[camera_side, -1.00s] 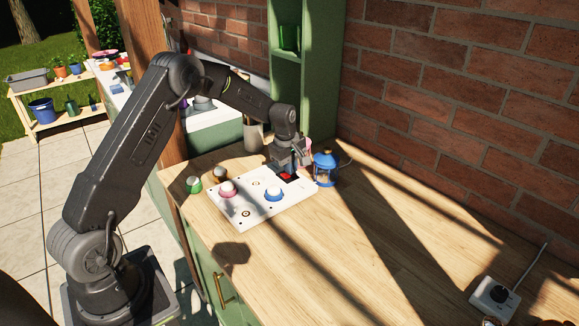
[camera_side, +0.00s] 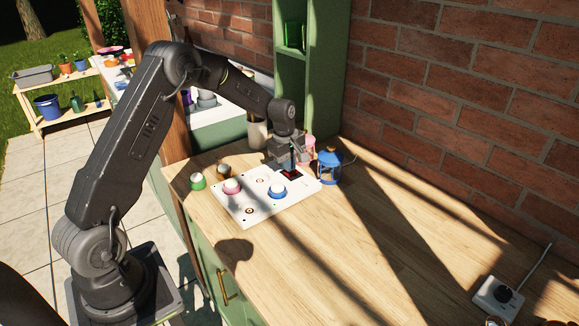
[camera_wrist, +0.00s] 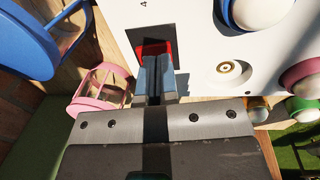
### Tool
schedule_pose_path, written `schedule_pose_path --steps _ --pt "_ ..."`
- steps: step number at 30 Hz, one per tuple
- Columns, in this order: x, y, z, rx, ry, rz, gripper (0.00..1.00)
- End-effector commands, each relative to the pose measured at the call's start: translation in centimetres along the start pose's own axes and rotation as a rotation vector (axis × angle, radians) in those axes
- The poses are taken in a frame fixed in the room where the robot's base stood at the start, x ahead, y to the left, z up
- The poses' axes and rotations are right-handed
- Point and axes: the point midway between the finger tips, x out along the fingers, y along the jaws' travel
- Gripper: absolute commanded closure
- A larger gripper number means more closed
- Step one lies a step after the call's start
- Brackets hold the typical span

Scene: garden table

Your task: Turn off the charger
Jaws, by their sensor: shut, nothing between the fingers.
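A white panel (camera_side: 254,198) lies on the wooden table, with a pink-ringed white dome (camera_side: 232,186) and a blue-ringed white dome (camera_side: 277,190) on it. A red switch in a dark recess (camera_side: 292,175) sits at its far right end. My gripper (camera_side: 290,168) is shut and empty, pointing down over this switch. In the wrist view my shut fingertips (camera_wrist: 156,72) are at the recess, and the red part (camera_wrist: 156,48) shows just beyond them. The fingers hide part of the switch, so contact and its exact position are unclear.
A blue lantern (camera_side: 329,167) stands close to the right of my gripper, with a pink lantern (camera_side: 309,146) behind. A green jar (camera_side: 197,181) and a brown-topped one (camera_side: 224,171) stand left. A socket with a black plug (camera_side: 498,295) is front right. The table's middle is clear.

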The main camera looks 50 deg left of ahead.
Motion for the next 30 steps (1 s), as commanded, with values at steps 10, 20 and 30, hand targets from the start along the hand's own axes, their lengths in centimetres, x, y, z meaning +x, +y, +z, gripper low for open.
schedule_pose_path --steps 10,20,30 --pt "-7.8 0.1 -0.1 0.000 0.003 0.006 1.00" --pt "-12.4 0.0 -0.1 0.000 0.002 0.004 1.00" --pt "-12.8 0.0 0.0 0.000 0.002 0.003 1.00"
